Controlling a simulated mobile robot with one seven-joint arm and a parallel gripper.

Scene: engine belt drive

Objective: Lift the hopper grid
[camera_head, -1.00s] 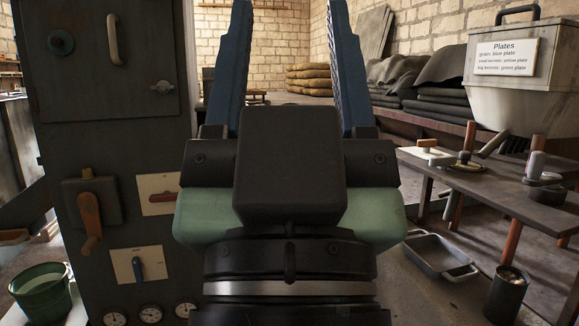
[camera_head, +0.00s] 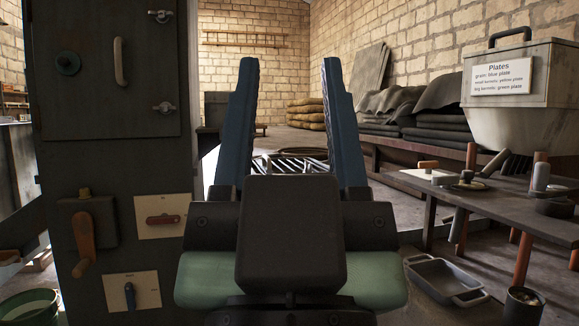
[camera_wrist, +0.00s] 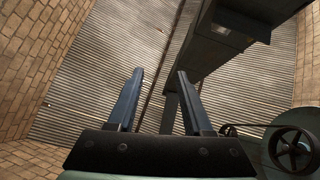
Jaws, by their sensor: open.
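My gripper (camera_head: 290,65) is open and empty in the middle of the head view, its two blue fingers pointing up and well apart. A pale barred metal grid (camera_head: 288,164) shows low between and behind the fingers; it may be the hopper grid. My gripper hides its lower part, and I cannot tell what it rests on. Nothing lies between the fingertips. In the wrist view my gripper (camera_wrist: 159,72) is also open, with a corrugated roof behind it and no grid visible.
A dark cabinet (camera_head: 112,215) with handles and switches stands close on the left. A wooden bench (camera_head: 480,200) and a lidded bin (camera_head: 515,110) with a "Plates" sign are on the right. A metal tray (camera_head: 442,278) lies on the floor. A spoked wheel (camera_wrist: 293,148) shows in the wrist view.

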